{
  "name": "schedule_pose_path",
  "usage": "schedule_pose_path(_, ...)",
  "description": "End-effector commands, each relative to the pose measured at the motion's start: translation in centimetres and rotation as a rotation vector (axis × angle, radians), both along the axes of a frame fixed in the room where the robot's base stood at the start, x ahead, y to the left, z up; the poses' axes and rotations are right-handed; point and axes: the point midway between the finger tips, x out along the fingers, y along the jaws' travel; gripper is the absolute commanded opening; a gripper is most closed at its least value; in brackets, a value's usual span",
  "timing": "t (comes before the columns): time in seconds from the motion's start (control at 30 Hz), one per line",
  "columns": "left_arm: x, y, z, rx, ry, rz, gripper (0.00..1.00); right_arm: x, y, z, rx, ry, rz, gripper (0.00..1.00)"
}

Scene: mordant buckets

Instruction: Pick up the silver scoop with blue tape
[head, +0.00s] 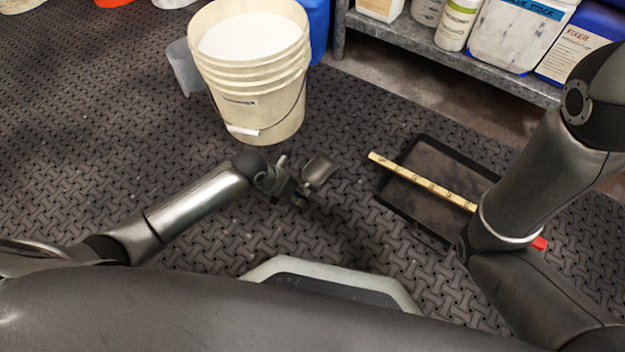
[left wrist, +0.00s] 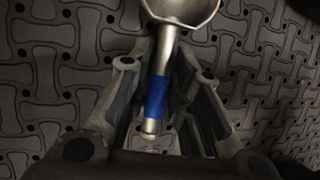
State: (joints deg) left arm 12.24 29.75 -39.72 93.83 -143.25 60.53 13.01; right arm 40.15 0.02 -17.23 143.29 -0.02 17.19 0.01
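The silver scoop (head: 318,171) has a metal bowl and a straight handle with a band of blue tape. In the left wrist view the scoop (left wrist: 157,95) lies lengthwise between the fingers, its bowl beyond the fingertips and cut by the top edge. My left gripper (head: 298,190) is at the handle, in front of the white bucket. In the left wrist view the fingers of the gripper (left wrist: 163,65) stand close on both sides of the handle and appear shut on it. The bowl looks raised off the mat. My right arm is at the right; its gripper is out of view.
A large white bucket (head: 270,125) stands behind the scoop, with a clear jug (head: 183,68) beside it. A black tray (head: 405,205) with a yellow ruler (head: 425,183) across it lies right. A metal shelf (head: 440,52) with bottles is behind. Mat (head: 110,110) at left is clear.

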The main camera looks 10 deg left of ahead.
Motion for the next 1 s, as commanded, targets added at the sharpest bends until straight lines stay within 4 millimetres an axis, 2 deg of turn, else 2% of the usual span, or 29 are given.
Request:
schedule_pose_path(0.3,0.0,0.0,-0.1,0.0,0.0,0.0,0.2,0.0,0.0,0.1,0.0,0.0,0.0,0.4)
schedule_pose_path(0.47,0.0,0.0,-0.1,0.0,0.0,0.0,0.01,0.0,0.0,0.1,0.0,0.0,0.0,0.4)
schedule_pose_path(0.5,0.0,0.0,-0.1,0.0,0.0,0.0,0.0,0.0,0.0,0.1,0.0,0.0,0.0,0.4)
schedule_pose_path(0.83,0.0,0.0,0.1,0.0,-0.001,0.0,0.0,0.0,0.0,0.0,0.0,0.001,0.0,0.4)
schedule_pose_path(1.0,0.0,0.0,1.0,0.0,-0.001,0.0,0.0,0.1,0.0,1.0,0.0,0.002,-0.001,0.4)
